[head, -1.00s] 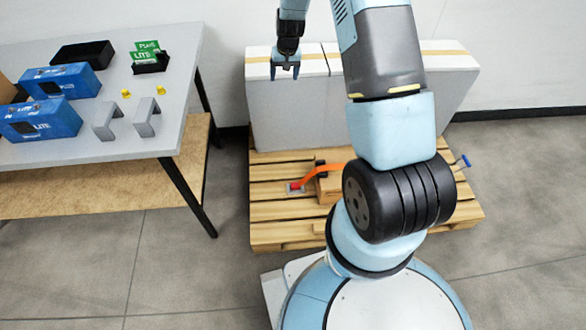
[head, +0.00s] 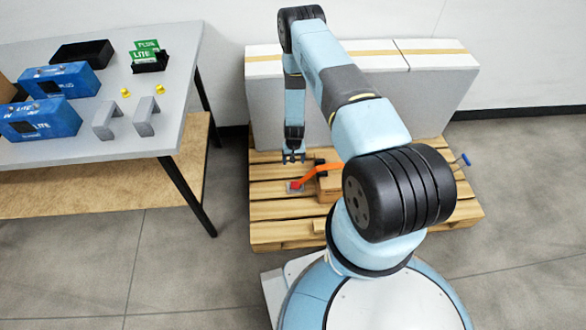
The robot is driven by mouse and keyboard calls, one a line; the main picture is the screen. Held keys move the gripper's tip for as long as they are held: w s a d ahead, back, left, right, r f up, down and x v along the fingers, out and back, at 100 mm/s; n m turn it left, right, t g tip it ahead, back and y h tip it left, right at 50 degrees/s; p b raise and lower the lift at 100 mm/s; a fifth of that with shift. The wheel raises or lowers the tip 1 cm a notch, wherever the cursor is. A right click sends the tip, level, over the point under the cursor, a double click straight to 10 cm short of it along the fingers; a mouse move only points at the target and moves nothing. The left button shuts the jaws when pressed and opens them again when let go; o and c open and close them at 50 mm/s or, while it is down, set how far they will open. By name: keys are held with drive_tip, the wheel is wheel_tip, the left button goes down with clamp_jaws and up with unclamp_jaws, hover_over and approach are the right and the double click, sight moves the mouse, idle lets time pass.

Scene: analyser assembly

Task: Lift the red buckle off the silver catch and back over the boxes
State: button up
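The red buckle (head: 296,185) sits on the silver catch (head: 290,188) on the pallet, at the end of an orange strap (head: 322,169). The strap runs up to the right over a small brown box (head: 330,188) and goes behind my arm. The large grey-white boxes (head: 259,70) stand at the back of the pallet. My gripper (head: 293,160) points down just behind and above the buckle, apart from it. Its fingers are spread with nothing between them.
The wooden pallet (head: 275,210) has bare slats around the catch. A grey table (head: 110,150) with blue boxes is at the left.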

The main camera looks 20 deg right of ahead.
sight(295, 183)
drive_tip(key=f, duration=0.5)
drive_tip(key=s+f, duration=0.1)
drive_tip(key=f, duration=0.5)
drive_tip(key=s+f, duration=0.1)
drive_tip(key=f, duration=0.5)
drive_tip(key=shift+d+f, duration=0.1)
drive_tip(key=shift+f, duration=0.1)
drive_tip(key=c, duration=1)
drive_tip(key=shift+c, duration=0.9)
drive_tip(key=shift+s, duration=0.1)
drive_tip(key=shift+r, duration=1.6)
